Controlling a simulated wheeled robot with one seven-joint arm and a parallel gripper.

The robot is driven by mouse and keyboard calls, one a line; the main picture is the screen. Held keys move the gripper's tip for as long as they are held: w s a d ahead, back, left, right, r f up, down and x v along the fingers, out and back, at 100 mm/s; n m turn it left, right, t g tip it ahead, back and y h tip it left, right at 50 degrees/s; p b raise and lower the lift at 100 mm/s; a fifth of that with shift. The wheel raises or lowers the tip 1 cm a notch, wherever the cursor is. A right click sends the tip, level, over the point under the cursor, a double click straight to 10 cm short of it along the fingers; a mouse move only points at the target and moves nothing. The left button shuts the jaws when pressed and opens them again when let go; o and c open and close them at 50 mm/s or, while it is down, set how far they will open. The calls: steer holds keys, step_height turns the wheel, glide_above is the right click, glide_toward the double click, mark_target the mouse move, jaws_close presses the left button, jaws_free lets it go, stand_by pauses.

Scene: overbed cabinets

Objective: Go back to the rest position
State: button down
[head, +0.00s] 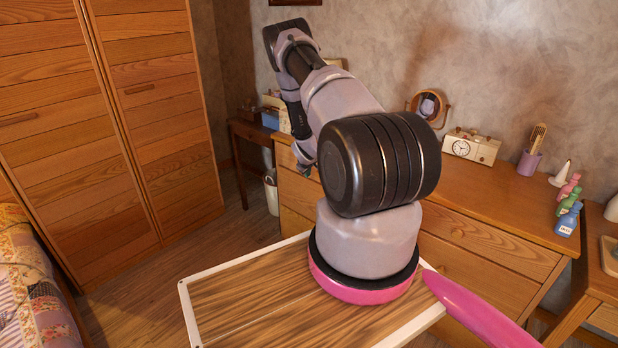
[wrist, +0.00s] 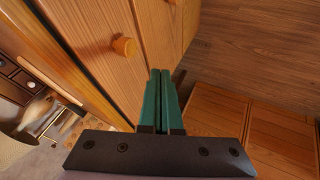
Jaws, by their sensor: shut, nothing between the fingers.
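My gripper (wrist: 163,72) is shut and empty in the wrist view, its two green fingers side by side. The fingers point along the wooden drawer fronts of the dresser (wrist: 85,50), near a round wooden knob (wrist: 125,46); I cannot tell whether they touch it. In the head view my arm is raised and bent over the dresser (head: 480,215), reaching toward the back left. My gripper is mostly hidden there behind the arm, near the dresser's left end.
A tall wooden wardrobe (head: 150,110) stands at the left, with a quilted bed (head: 30,280) below it. A clock radio (head: 470,147), brush cup (head: 529,162), small mirror (head: 443,107) and coloured bottles (head: 568,220) stand on the dresser. A white bin (head: 271,195) sits beside it. Floor (head: 220,245) before the wardrobe is clear.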

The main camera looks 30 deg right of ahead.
steer(key=s+a+r+m+y, duration=0.1)
steer(key=s+a+r+m, duration=0.3)
steer(key=r, duration=1)
steer(key=s+a+r+n+y, duration=0.15)
steer(key=a+r, duration=0.55)
steer(key=r, duration=0.7)
steer(key=s+a+r+m, duration=0.3)
steer(key=s+a+r, duration=0.15)
steer(key=r, duration=1.05)
steer(key=s+a+r+y, duration=0.2)
steer(key=s+a+r, duration=0.6)
steer(key=s+r, duration=0.3)
steer(key=s+a+r, duration=0.1)
steer(key=s+a, duration=0.2)
steer(key=s, duration=0.6)
steer(key=s+a+r+m+y, duration=0.1)
steer(key=s+a+r, duration=0.1)
steer(key=s, duration=0.7)
steer(key=shift+s+a+t, duration=0.3)
steer(key=shift+a+t, duration=0.1)
steer(key=shift+a, duration=0.3)
steer(key=shift+r+m, duration=0.1)
steer(key=shift+m, duration=0.15)
